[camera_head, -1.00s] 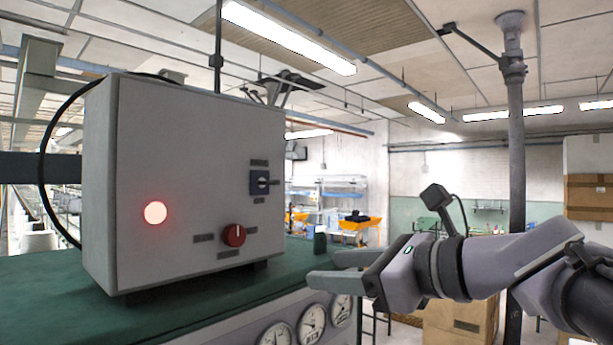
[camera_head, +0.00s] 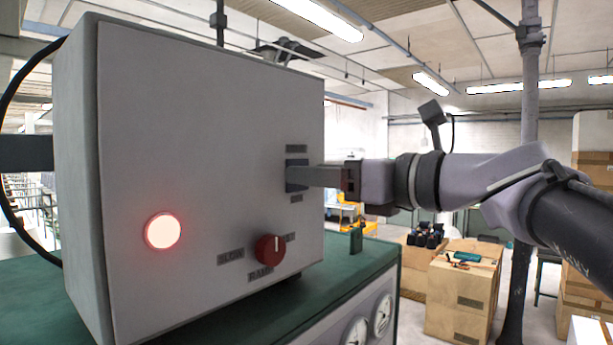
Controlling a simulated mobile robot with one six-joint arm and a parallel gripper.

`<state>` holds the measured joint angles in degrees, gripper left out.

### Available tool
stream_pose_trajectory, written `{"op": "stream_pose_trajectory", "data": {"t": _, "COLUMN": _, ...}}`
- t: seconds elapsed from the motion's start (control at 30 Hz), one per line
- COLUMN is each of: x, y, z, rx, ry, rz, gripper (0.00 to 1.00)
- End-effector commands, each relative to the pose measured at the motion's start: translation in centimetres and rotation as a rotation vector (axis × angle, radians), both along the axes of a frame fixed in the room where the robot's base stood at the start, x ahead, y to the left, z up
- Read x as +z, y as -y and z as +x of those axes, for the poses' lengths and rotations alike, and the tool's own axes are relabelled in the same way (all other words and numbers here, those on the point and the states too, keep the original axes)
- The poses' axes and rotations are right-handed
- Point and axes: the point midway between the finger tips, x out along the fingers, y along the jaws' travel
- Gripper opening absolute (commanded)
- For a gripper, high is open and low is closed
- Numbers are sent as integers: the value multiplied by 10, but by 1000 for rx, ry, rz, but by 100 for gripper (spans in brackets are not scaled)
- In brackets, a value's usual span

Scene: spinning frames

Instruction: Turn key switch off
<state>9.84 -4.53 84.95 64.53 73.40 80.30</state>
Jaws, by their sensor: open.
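The key switch (camera_head: 291,175) is a dark blue square on the right part of the grey control box's face (camera_head: 200,120). A label sits above it and another below. My gripper (camera_head: 302,176) is in front of the switch, pointing left at it, with its fingers at the switch plate. The fingers overlap in this view and hide the key and most of the plate, so I cannot tell whether they touch the key or which way it points. A round lamp (camera_head: 163,232) on the box glows whitish red.
A red knob (camera_head: 270,250) with labels around it sticks out below the switch. The box stands on a green-topped cabinet (camera_head: 345,270) with gauges on its side. Cardboard boxes (camera_head: 463,300) stand on the floor at right. A pole (camera_head: 528,100) rises behind my arm.

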Motion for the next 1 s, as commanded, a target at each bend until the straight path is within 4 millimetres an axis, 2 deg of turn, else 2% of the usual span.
{"op": "stream_pose_trajectory", "data": {"t": 0.3, "x": 0, "y": -1, "z": 0, "rx": -1, "ry": -1, "rz": 0, "gripper": 49}}
{"op": "stream_pose_trajectory", "data": {"t": 0.37, "x": 0, "y": -1, "z": 0, "rx": -1, "ry": -1, "rz": 0, "gripper": 39}}
{"op": "stream_pose_trajectory", "data": {"t": 0.57, "x": 0, "y": -1, "z": 0, "rx": 0, "ry": -1, "rz": 0, "gripper": 0}}
{"op": "stream_pose_trajectory", "data": {"t": 1.0, "x": -2, "y": -1, "z": 0, "rx": 0, "ry": 48, "rz": -39, "gripper": 0}}
